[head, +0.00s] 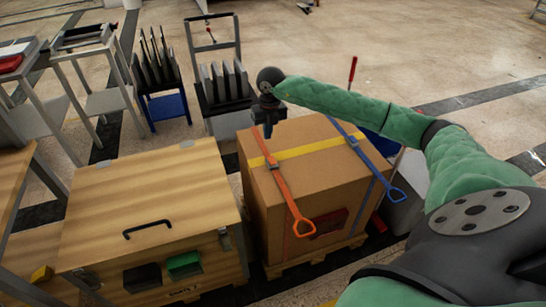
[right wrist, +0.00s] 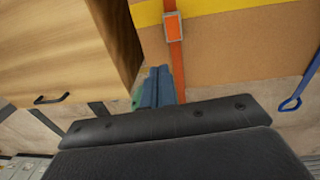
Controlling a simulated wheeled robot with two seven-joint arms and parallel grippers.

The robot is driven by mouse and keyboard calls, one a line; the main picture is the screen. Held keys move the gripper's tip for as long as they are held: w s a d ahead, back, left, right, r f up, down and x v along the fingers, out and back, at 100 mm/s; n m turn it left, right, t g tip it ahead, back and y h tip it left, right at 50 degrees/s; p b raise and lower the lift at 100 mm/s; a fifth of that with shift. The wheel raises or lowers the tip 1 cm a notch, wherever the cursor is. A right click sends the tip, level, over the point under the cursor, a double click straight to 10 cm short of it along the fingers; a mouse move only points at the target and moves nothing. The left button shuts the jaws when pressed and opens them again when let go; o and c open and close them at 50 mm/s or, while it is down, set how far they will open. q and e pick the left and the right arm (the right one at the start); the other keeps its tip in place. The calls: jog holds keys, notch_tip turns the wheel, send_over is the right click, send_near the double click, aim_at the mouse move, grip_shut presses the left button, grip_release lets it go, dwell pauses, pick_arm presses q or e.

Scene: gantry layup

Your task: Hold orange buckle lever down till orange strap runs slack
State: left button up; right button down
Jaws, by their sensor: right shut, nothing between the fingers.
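The orange strap (head: 284,193) runs across the top of a large cardboard box (head: 314,170) and ends in an orange loop at the near side. Its orange buckle (head: 271,163) lies on the box top by a yellow band; the buckle also shows in the right wrist view (right wrist: 173,27). The lever's position is too small to tell. My right gripper (head: 268,131) is shut and empty, pointing down at the box's far edge, beside the strap's far end. In the right wrist view its blue fingers (right wrist: 158,72) sit beside the strap, apart from the buckle. My left gripper is out of view.
A blue strap (head: 374,166) with its own buckle crosses the box to the right. A wooden crate (head: 150,205) with a black handle stands close on the left. Racks with dark panels (head: 225,85) stand behind. Open floor lies beyond.

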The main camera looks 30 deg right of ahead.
aim_at(273, 162)
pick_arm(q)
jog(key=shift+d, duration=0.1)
pick_arm(e)
jog(key=shift+d+r+h, duration=0.2)
jog(key=shift+d, duration=0.4)
jog(key=shift+d+r+h, duration=0.2)
jog(key=shift+d, duration=0.35)
jog(key=shift+f, duration=0.1)
